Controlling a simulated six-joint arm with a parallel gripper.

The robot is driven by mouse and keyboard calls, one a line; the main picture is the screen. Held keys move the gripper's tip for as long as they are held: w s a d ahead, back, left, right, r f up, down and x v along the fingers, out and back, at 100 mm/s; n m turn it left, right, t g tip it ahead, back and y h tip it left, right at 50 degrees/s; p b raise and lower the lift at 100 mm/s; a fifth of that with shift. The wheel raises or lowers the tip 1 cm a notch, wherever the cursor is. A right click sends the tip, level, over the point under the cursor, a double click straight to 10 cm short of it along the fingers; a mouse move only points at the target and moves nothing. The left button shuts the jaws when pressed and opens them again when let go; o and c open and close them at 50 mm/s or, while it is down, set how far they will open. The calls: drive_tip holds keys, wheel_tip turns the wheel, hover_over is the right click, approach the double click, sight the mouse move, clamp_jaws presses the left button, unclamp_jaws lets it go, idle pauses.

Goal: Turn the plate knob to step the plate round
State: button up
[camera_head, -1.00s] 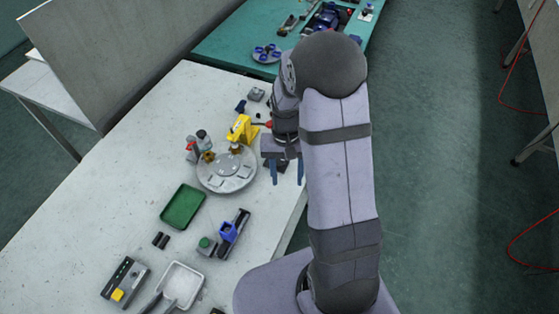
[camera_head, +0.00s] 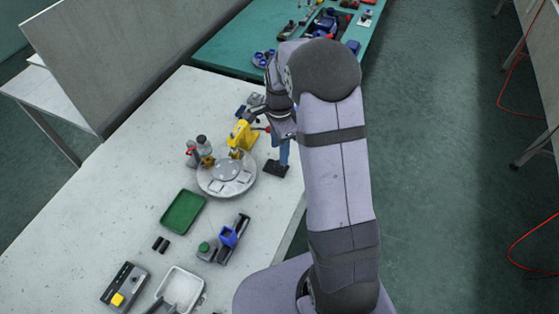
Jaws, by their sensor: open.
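The round grey plate (camera_head: 227,187) lies on the white table, with a raised disc (camera_head: 227,170) at its middle and several pale rectangular patches on its face. I cannot make out for certain which part is the plate knob. My gripper (camera_head: 284,162) is open, just right of the plate, its blue fingers pointing down. They show nearly edge-on, so the gap between them is hidden. A small black block (camera_head: 274,169) lies beside or under the fingertips; contact cannot be told. Nothing shows in the gripper.
A yellow press-like fixture (camera_head: 241,134) stands behind the plate, and a red-and-grey fixture (camera_head: 192,152) at its left back. A green tray (camera_head: 183,212), a blue-and-black holder (camera_head: 228,238) and a white tray (camera_head: 181,289) lie in front. The table's right edge is close.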

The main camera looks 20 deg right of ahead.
sight(279, 166)
drive_tip(key=shift+f+p, duration=0.9)
drive_tip(key=shift+f, duration=2.55)
drive_tip(key=shift+c, duration=0.4)
drive_tip(key=c, duration=1)
